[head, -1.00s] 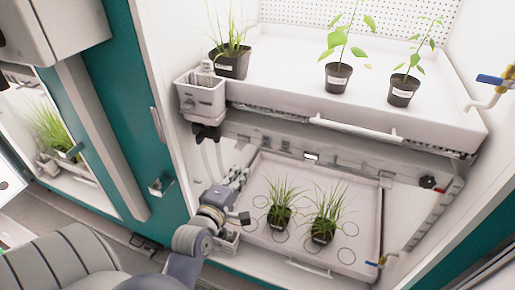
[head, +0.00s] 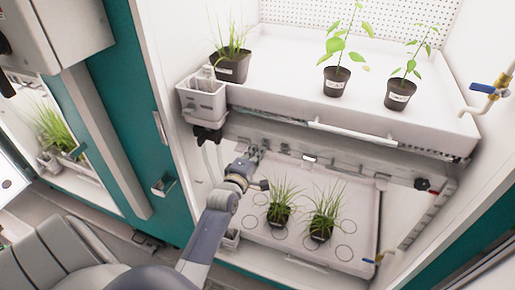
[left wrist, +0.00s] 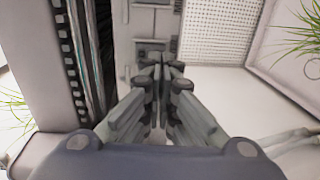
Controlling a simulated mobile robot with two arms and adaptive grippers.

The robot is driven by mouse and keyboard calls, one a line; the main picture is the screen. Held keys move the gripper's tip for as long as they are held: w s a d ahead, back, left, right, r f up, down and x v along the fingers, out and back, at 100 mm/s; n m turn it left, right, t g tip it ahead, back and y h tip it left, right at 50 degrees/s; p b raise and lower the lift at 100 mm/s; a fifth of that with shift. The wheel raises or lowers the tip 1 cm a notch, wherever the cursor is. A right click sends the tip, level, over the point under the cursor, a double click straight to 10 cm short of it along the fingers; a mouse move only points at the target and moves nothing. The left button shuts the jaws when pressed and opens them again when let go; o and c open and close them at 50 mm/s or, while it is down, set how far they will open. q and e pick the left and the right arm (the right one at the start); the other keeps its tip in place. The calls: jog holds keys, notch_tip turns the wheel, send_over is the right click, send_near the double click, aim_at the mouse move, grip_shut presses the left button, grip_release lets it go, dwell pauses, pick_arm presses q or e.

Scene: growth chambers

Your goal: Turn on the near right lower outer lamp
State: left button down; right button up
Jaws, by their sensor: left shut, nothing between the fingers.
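The lower shelf's lamp rail (head: 345,168) runs under the upper tray, with several small switch-like boxes along it. One small box (head: 310,157) on the rail looks bright white. I cannot tell which box belongs to the named lamp. My left gripper (head: 257,152) is shut and empty, with its tips close to the rail's left part; I cannot tell whether they touch. In the left wrist view the shut fingertips (left wrist: 161,66) point toward grey boxes (left wrist: 150,48), and a strip of lamp elements (left wrist: 80,60) lies at left. My right gripper is out of view.
The upper tray (head: 440,118) holds three potted plants. The lower tray (head: 365,215) holds two grass pots (head: 321,232), right of and below my arm. A white caddy (head: 203,98) hangs at the upper tray's left corner. A blue-handled valve (head: 482,88) is at right.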

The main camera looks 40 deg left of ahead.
pick_arm(q)
jog(key=shift+w+a, duration=0.15)
jog(key=shift+w, duration=0.35)
jog(key=shift+f, duration=0.1)
jog(key=shift+w+f+b, duration=0.2)
jog(key=shift+f+b, duration=0.1)
jog(key=shift+b, duration=0.5)
jog(key=shift+r+t, duration=0.1)
jog(key=shift+t, duration=0.2)
jog(key=shift+r, duration=0.2)
jog(key=shift+f, duration=0.1)
